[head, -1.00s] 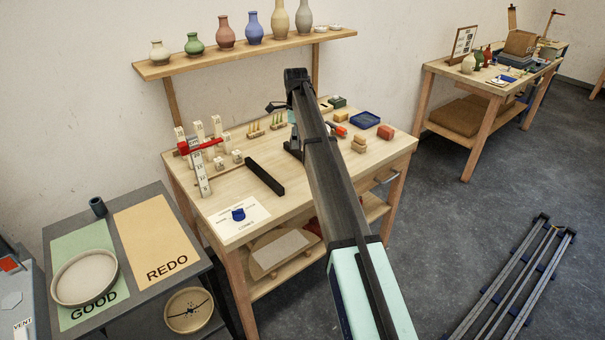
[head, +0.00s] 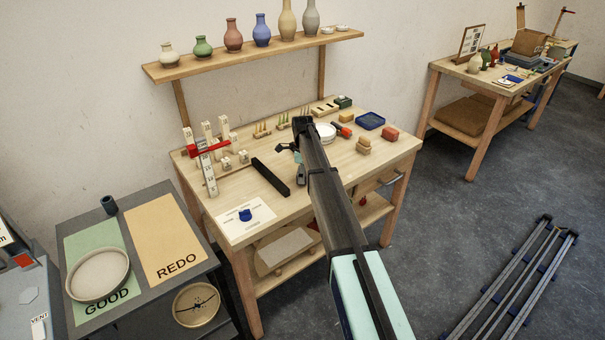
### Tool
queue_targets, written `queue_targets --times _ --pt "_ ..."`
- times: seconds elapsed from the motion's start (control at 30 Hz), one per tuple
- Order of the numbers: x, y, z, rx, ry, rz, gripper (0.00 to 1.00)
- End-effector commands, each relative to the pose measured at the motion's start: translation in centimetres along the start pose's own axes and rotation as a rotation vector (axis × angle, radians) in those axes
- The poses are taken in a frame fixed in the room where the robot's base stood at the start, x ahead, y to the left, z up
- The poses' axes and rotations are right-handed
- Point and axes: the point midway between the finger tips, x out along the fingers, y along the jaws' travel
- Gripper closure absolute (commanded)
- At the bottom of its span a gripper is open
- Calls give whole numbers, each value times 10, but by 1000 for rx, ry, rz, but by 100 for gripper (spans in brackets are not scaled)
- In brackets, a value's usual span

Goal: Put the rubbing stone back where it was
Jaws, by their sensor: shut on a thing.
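My gripper (head: 300,172) is over the middle of the workbench (head: 225,185), just right of a long dark bar (head: 271,177). It is mostly hidden behind my own arm. A small grey piece shows at its lower end, low over the bench top. I take this to be the rubbing stone (head: 301,181), held in the shut jaws. Its outline is mostly hidden, and I cannot tell whether it touches the bench.
A white card with a blue piece (head: 243,215) lies at the front left, below white posts with a red bar (head: 209,149). A vase shelf (head: 250,52) hangs behind.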

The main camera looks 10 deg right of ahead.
Motion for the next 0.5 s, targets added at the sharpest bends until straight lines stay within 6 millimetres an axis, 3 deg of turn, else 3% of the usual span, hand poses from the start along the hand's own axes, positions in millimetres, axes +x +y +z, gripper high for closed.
queue_targets --times 0.43,0.47,0.5 --pt "10 0 0 0 0 -1 65" --pt "10 0 0 0 0 -1 29" --pt "9 0 0 0 0 -1 15"
